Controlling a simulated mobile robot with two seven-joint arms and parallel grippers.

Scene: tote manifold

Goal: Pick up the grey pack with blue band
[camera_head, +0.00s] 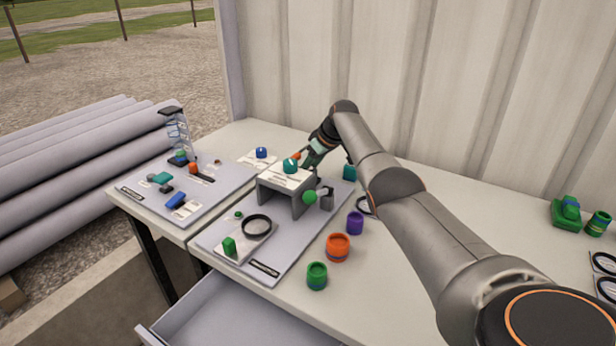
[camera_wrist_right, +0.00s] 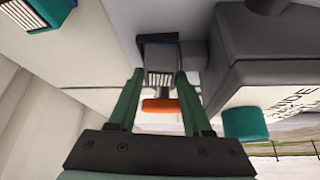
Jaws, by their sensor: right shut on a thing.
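The grey pack with blue band (camera_wrist_right: 160,55) shows in the right wrist view between the fingertips, with a dark blue edge and a striped label facing me. My right gripper (camera_wrist_right: 160,76) is shut on it, one green finger at each side. In the head view my right gripper (camera_head: 312,157) is low behind the grey stand (camera_head: 270,190), and I cannot make out the pack there. An orange piece (camera_wrist_right: 160,106) shows between the fingers, in front of the label. Whether the pack touches the surface is unclear. My left gripper is not in view.
The stand is close beside the gripper, with a teal cylinder (camera_head: 290,166) on top. A teal block (camera_head: 349,172) lies nearby. Purple (camera_head: 355,222), orange (camera_head: 338,247) and green (camera_head: 317,276) cups stand to the front. The corrugated wall (camera_head: 430,90) rises behind.

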